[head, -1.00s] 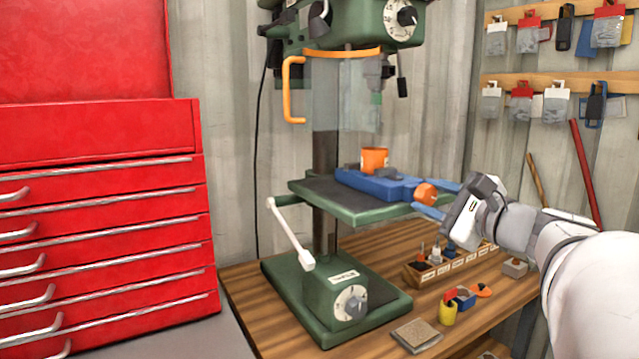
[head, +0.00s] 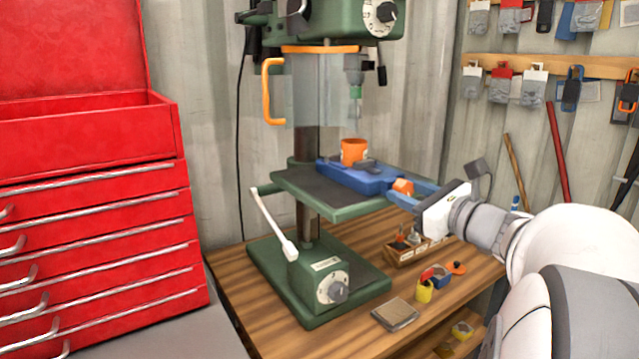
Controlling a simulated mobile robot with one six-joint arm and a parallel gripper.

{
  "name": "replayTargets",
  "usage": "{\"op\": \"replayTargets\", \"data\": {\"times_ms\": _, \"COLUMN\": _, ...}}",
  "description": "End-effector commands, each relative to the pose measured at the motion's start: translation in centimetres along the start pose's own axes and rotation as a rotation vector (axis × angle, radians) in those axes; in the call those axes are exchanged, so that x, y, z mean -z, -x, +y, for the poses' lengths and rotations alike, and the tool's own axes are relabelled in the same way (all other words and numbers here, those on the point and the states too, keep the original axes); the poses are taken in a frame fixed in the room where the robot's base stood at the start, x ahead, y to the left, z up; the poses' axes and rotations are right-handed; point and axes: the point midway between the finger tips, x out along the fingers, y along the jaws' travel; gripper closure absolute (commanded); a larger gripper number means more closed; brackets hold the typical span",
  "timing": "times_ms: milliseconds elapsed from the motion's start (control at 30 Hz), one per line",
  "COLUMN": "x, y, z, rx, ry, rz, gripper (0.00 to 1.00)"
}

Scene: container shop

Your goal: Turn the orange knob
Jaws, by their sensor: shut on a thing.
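The orange knob (head: 403,187) is at the right end of a blue vise (head: 355,179) on the drill press's green table. My gripper (head: 408,193) comes from the right, and its blue fingers are shut on the knob, one on the far side and one on the near side. The fingers hide part of the knob. An orange cup-like piece (head: 353,151) stands upright on the vise.
The green drill press (head: 340,20) has a clear guard with an orange handle (head: 270,90) above the vise. A white-handled lever (head: 272,225) sticks out at the left. A small parts tray (head: 420,250) and loose items lie on the wooden bench below. A red tool chest (head: 90,220) stands left.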

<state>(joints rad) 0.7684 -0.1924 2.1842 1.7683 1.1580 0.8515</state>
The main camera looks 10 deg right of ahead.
Motion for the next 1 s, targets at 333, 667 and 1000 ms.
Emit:
{"op": "replayTargets", "data": {"times_ms": 333, "x": 0.15, "y": 0.01, "z": 0.03, "rx": 0.000, "ry": -0.015, "rz": 0.002, "gripper": 0.88}}
{"op": "replayTargets", "data": {"times_ms": 667, "x": 0.11, "y": 0.00, "z": 0.03, "rx": 0.000, "ry": -0.013, "rz": 0.001, "gripper": 0.50}}
{"op": "replayTargets", "data": {"times_ms": 1000, "x": 0.03, "y": 0.10, "z": 0.01, "rx": -0.001, "ry": -0.012, "rz": 0.000, "gripper": 0.43}}
